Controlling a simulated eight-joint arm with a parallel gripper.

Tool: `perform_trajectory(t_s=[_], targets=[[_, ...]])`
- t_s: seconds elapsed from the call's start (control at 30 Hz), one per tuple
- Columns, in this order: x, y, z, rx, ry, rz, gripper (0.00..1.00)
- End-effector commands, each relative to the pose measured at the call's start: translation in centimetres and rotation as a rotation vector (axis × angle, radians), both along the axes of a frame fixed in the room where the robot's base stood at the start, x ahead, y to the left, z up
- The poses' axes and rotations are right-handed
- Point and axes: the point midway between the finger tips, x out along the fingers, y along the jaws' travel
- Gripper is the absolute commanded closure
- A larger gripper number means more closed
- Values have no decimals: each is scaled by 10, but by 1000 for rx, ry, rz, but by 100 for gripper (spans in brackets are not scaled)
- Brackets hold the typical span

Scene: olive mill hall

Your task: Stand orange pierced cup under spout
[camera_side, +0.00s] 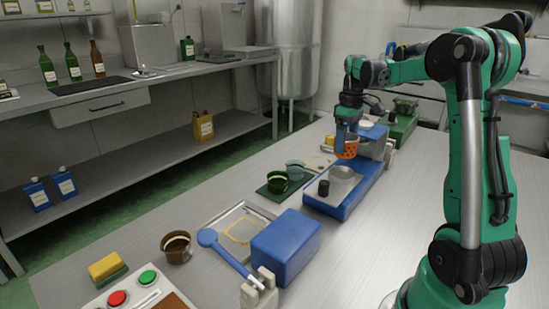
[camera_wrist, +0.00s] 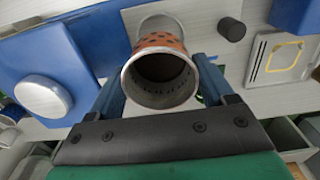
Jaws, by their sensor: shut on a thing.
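The orange pierced cup (camera_side: 348,149) hangs in my gripper (camera_side: 347,132) above the blue machine base (camera_side: 340,205). In the wrist view the cup (camera_wrist: 160,41) sits between the two blue fingers of my gripper (camera_wrist: 161,75), its open metal rim facing the camera. My gripper is shut on it. Below the cup is a round metal dish (camera_side: 343,173) on the base, with a gap between them. A blue housing (camera_side: 372,146) with a white round top (camera_side: 367,125) stands behind the cup. I cannot clearly make out the spout.
A dark knob (camera_side: 323,188) stands on the base beside the dish. A green device (camera_side: 402,121) is at the back. Bare table lies right of the base.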

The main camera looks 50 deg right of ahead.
Motion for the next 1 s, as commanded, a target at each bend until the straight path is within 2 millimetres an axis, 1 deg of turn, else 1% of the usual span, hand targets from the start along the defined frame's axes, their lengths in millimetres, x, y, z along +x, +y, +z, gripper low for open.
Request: perform_trajectory(t_s=[0.3, 0.37, 0.47, 0.57, 0.6, 0.67, 0.7, 0.73, 0.8, 0.9, 1.0], targets=[[1, 1, 0, 0, 0, 2, 59], [5, 5, 0, 0, 0, 7, 59], [21, 20, -4, 0, 0, 25, 59], [48, 49, -12, 0, 0, 53, 59], [61, 65, -15, 0, 0, 67, 59], [78, 92, -21, 0, 0, 87, 59], [88, 110, -25, 0, 0, 99, 59], [95, 124, -28, 0, 0, 108, 59], [108, 155, -34, 0, 0, 127, 59], [121, 195, -42, 0, 0, 149, 59], [127, 223, -47, 0, 0, 164, 59]])
